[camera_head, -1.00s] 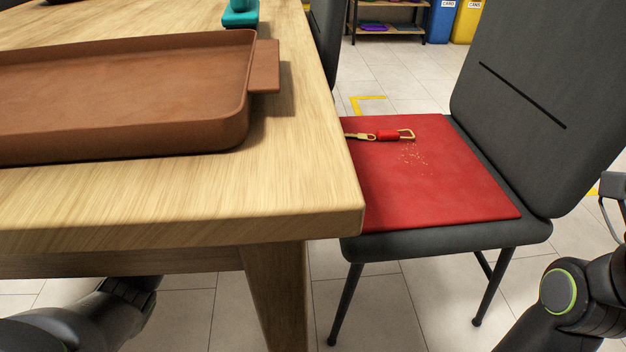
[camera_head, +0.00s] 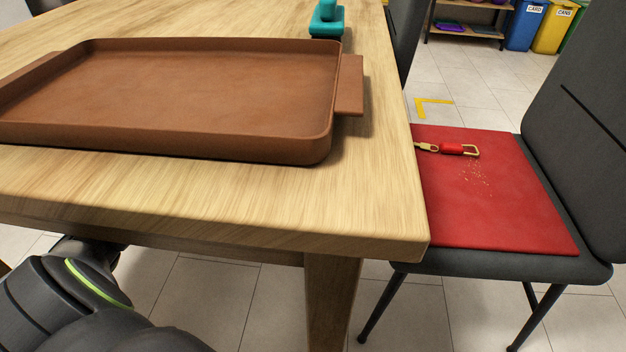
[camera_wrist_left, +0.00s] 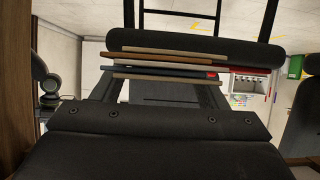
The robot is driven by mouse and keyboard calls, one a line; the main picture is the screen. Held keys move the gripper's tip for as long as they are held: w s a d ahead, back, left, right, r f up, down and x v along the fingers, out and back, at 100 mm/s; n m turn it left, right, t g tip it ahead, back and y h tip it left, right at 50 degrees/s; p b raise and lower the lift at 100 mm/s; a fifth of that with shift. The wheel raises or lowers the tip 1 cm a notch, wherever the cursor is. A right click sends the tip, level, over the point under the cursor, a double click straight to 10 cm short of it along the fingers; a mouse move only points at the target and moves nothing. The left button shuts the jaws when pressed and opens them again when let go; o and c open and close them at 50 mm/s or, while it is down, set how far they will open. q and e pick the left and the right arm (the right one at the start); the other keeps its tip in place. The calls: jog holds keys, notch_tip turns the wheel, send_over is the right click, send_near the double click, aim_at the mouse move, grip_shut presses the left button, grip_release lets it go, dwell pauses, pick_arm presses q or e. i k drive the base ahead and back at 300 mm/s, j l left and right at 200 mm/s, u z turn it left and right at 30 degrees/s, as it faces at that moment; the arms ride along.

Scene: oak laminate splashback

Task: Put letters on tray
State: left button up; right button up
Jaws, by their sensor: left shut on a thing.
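The brown tray (camera_head: 200,95) lies on the wooden table and is empty inside. In the left wrist view, a small stack of flat letters (camera_wrist_left: 165,73) is seen edge-on, in brown, pale and dark blue, with a small red mark on one edge. My left gripper (camera_wrist_left: 165,82) is shut on the letters. In the head view only my left arm shows, low at the left beside the table's front edge; its gripper and the letters are hidden there. My right gripper is in neither view.
The table (camera_head: 230,205) has a clear strip in front of the tray. A teal object (camera_head: 327,22) stands behind it. At right, a dark chair (camera_head: 590,120) has a red cushion (camera_head: 490,205) with a red-and-gold keyring (camera_head: 452,149) and crumbs on it.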

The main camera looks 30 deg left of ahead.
aim_at(236, 100)
jog(key=k, duration=1)
